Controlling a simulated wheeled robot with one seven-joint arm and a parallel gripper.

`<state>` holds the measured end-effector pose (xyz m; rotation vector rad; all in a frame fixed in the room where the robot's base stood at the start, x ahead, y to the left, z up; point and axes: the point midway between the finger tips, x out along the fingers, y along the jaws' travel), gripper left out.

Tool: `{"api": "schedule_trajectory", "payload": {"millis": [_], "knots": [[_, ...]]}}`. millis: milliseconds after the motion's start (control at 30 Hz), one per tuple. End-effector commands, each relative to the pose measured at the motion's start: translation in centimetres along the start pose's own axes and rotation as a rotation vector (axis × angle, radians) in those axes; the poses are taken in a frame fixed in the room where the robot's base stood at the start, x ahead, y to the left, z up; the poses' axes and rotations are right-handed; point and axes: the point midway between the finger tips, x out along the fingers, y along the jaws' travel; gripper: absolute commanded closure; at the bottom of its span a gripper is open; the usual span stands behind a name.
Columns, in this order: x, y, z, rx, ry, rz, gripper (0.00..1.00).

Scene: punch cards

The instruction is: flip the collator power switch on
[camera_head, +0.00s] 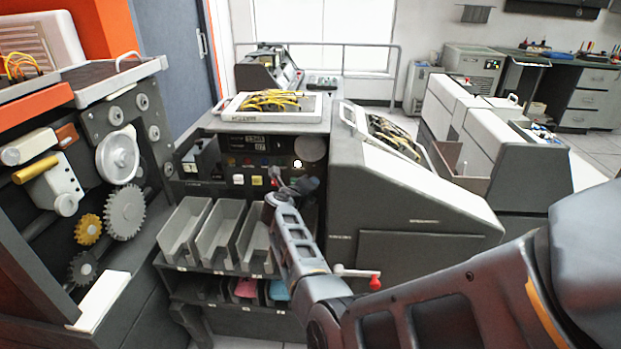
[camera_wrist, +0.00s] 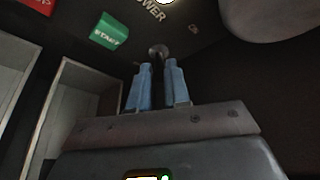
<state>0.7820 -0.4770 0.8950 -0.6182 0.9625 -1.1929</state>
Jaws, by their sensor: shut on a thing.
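The collator (camera_head: 415,200) stands in the middle of the head view, with a dark control panel in its recess. In the wrist view, the power switch (camera_wrist: 158,50) shows as a small round metal tip between my blue fingertips, below the word POWER. My gripper (camera_wrist: 158,82) is shut on it, and the fingers hide most of its lever. In the head view my gripper (camera_head: 285,182) reaches up to the panel, and the switch is hidden there. A round white lamp (camera_head: 297,163) glows above the gripper; its lower edge also shows in the wrist view (camera_wrist: 165,1).
A green START button (camera_wrist: 109,31) and part of a red button (camera_wrist: 40,5) lie left of the switch. Card bins (camera_head: 222,232) stand below the panel. A red-knobbed crank (camera_head: 374,282) sticks out below right, near my arm. Gears (camera_head: 124,212) stand at left.

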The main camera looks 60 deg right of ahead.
Motion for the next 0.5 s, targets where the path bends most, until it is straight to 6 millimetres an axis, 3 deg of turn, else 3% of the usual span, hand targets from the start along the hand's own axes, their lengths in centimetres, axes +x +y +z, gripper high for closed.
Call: {"api": "schedule_trajectory", "payload": {"millis": [500], "knots": [[0.08, -1.28, 1.13, -0.098, 0.188, 0.266, 1.00]]}}
